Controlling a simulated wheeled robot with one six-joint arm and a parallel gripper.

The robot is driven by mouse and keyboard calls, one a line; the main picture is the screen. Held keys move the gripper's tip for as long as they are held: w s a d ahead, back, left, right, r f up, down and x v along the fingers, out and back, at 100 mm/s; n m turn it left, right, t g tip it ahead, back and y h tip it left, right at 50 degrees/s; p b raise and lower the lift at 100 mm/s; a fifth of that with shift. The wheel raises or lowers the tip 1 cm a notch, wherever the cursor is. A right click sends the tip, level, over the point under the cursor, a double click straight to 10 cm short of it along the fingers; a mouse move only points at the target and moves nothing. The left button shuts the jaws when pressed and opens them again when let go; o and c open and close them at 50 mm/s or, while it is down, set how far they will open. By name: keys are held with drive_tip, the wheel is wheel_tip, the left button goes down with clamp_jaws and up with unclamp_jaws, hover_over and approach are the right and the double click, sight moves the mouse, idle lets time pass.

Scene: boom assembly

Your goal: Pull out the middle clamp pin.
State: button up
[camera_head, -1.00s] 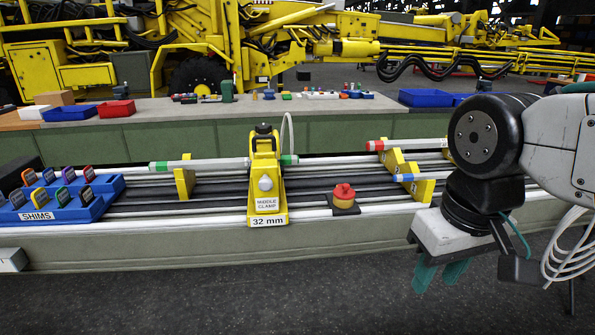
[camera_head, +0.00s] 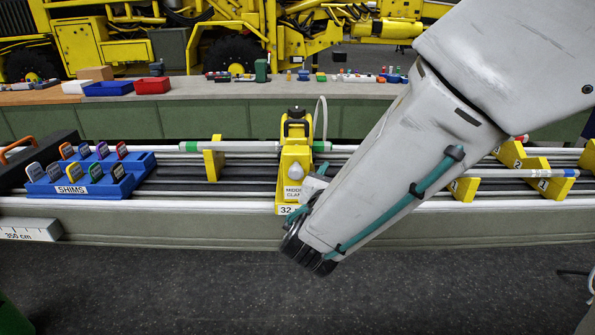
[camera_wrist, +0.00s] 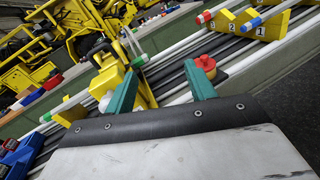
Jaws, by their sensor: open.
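The yellow middle clamp (camera_head: 296,160) stands upright on the rail bench in the head view, with a black piece (camera_head: 295,114) on top. Its lower right front is covered by my arm. In the wrist view the clamp (camera_wrist: 107,80) is at the left, beyond my left finger. A pale knob (camera_wrist: 104,102) shows low on it, left of that finger; it may be the pin's head, but I cannot tell. My gripper (camera_wrist: 160,69) has two teal fingers spread apart with nothing between them. It is close to the clamp's front, and its fingers are mostly hidden in the head view.
A red button on a yellow base (camera_wrist: 205,66) stands near my right fingertip. A blue shims tray (camera_head: 95,184) is left on the bench. Yellow numbered supports (camera_head: 552,184) hold rods at the right. The floor in front (camera_head: 180,285) is clear.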

sight(296, 174)
drive_tip(key=a+f+n+y, duration=0.1)
drive_tip(key=a+n, duration=0.1)
drive_tip(key=a, duration=0.1)
drive_tip(key=a+f+n+t+y, duration=0.1)
drive_tip(key=a+n+y, duration=0.1)
drive_tip(key=a, duration=0.1)
drive_tip(key=a+f+n+y, duration=0.1)
drive_tip(key=a+y, duration=0.1)
drive_tip(key=a, duration=0.1)
drive_tip(key=shift+w+a+f+n, duration=0.1)
drive_tip(key=shift+w+a+n, duration=0.1)
drive_tip(key=shift+w+n, duration=0.2)
drive_tip(key=w, duration=0.6)
drive_tip(key=shift+w+d, duration=0.25)
drive_tip(key=shift+w, duration=0.15)
